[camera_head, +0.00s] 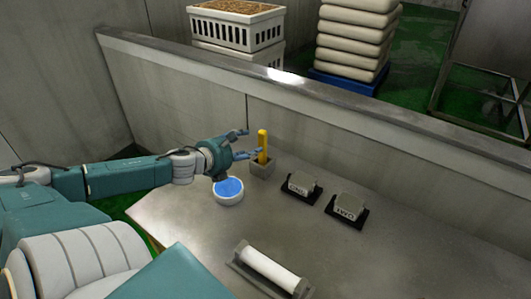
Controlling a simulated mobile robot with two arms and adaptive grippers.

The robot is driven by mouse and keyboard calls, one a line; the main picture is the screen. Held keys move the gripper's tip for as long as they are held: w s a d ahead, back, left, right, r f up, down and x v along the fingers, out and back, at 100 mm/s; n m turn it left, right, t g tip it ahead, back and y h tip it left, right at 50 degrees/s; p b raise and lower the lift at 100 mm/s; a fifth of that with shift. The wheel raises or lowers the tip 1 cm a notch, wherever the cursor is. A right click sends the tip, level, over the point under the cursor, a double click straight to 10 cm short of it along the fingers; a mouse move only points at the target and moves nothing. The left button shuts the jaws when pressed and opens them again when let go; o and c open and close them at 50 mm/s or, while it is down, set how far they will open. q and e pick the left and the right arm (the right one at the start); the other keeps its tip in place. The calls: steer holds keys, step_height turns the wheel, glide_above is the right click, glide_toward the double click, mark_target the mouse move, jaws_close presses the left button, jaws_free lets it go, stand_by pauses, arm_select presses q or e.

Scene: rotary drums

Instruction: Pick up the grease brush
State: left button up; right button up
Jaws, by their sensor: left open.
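The grease brush appears to be the upright yellow stick (262,146) standing in a small grey holder (261,168) at the back of the table. Its lower end is hidden inside the holder. My left gripper (248,143) reaches in from the left and is open, its fingers pointing at the yellow stick. The fingertips are close to the stick; I cannot tell whether they touch it. My right gripper is not in view.
On the grey table (200,240) are a white round container with a blue top (228,190), two labelled blocks on black bases (299,186) (347,209), and a white roller (270,268) in front. A low wall (330,120) closes off the back.

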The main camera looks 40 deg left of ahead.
mark_target(259, 141)
arm_select(q)
steer(key=x, duration=0.3)
steer(key=shift+w+d+b, duration=0.2)
steer(key=shift+b, duration=0.1)
steer(key=shift+a, duration=0.1)
steer(key=p+x, duration=0.1)
steer(key=x, duration=0.3)
steer(key=shift+w, duration=0.15)
steer(key=shift+w+f, duration=0.3)
steer(key=shift+w, duration=0.05)
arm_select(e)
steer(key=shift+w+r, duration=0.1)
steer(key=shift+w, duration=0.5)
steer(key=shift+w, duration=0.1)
